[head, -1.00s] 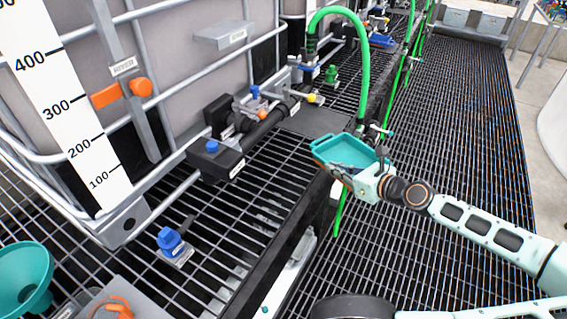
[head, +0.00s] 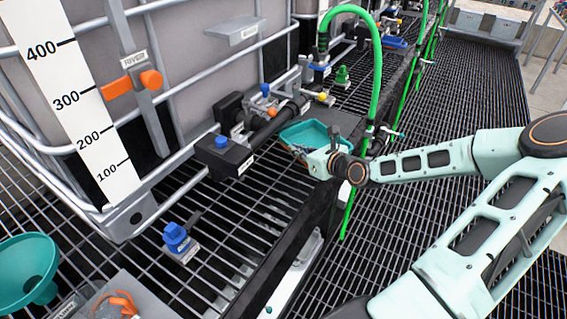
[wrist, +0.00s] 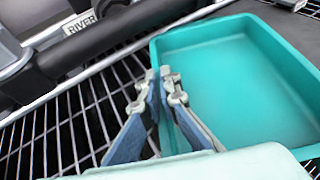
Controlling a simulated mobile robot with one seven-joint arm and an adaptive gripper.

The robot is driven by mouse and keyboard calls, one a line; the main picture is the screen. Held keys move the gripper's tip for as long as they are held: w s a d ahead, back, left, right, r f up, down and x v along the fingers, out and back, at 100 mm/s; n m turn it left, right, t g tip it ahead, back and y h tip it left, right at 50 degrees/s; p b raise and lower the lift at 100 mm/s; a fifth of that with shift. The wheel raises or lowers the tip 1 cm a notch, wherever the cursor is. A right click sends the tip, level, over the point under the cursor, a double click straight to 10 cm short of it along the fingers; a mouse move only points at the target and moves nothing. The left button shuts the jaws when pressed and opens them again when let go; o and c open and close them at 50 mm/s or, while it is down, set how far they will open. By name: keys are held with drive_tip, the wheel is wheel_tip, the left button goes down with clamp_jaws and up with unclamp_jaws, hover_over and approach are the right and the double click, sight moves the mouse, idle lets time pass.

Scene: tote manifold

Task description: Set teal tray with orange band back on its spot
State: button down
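The teal tray (head: 311,131) is held upright and roughly level, below and right of the black valve outlet by the tank. It also fills the right of the wrist view (wrist: 245,85) and looks empty. My gripper (head: 303,150) is at its near side. In the wrist view my gripper's fingers (wrist: 166,82) are shut on the tray's wall, one on each side. The orange band is mostly hidden now. The grating beneath the tray is largely covered, and I cannot tell whether the tray touches it.
The black outlet pipe (head: 270,131) with a RIVER label (wrist: 80,22) is close beside the tray. A green hose (head: 377,75) arches behind it. A blue-capped fitting (head: 177,238) stands on the grating at front left. A teal funnel (head: 25,270) is at far left.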

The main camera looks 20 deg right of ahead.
drive_tip(key=w+a+f, duration=0.1)
drive_tip(key=w+a+f+b, duration=0.1)
drive_tip(key=w, duration=0.1)
drive_tip(key=shift+w+a+f, duration=0.2)
drive_tip(key=shift+a+f, duration=0.1)
drive_tip(key=shift+a, duration=0.05)
wheel_tip(320, 180, down, 4)
drive_tip(key=shift+f+b, duration=0.1)
drive_tip(key=shift+b, duration=0.4)
drive_tip(key=shift+w+a, duration=0.1)
drive_tip(key=shift+w, duration=0.05)
drive_tip(key=shift+f, duration=0.1)
drive_tip(key=shift+f, duration=0.15)
drive_tip(key=c, duration=2.2)
unclamp_jaws()
drive_tip(key=shift+o, duration=0.2)
